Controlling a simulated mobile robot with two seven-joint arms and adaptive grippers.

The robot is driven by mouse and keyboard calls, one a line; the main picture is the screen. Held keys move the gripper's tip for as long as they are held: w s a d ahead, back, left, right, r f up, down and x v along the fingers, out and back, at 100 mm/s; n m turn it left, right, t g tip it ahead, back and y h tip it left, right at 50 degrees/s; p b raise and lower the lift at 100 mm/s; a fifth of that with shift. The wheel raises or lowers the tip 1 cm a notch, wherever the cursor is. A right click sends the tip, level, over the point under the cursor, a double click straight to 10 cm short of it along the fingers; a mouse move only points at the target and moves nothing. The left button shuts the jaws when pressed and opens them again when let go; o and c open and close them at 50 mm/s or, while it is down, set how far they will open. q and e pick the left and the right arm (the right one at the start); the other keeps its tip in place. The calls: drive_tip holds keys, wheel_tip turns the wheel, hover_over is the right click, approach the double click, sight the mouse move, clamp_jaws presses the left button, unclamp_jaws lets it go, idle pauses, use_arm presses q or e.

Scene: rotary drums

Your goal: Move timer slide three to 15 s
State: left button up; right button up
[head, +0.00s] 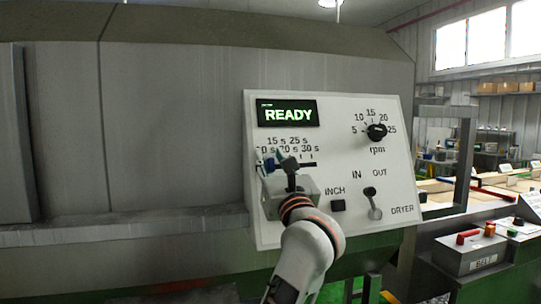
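The timer slides sit on the left half of a white control panel (352,225), under a scale printed 15 s, 25 s above and 20 s, 30 s below. A dark slot (308,164) shows its right end under the 30 s mark. The rest of the slides is mostly hidden by my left gripper (279,160), so slide three's setting cannot be read. My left gripper is right at the slide area, its fingers toward the panel. Whether it touches a slide, or is open or shut, is unclear. My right gripper is not in view.
A display (287,113) reads READY. An rpm knob (377,132) is at the upper right, with an INCH button (338,206) and an IN/OUT dryer lever (373,203) below. A BELT control box (470,254) stands at the right.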

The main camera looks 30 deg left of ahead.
use_arm(q)
drive_tip(key=shift+a, duration=0.15)
clamp_jaws()
drive_tip(key=shift+w+d, duration=1.1)
drive_tip(key=shift+w, duration=0.2)
drive_tip(key=shift+s, duration=0.1)
unclamp_jaws()
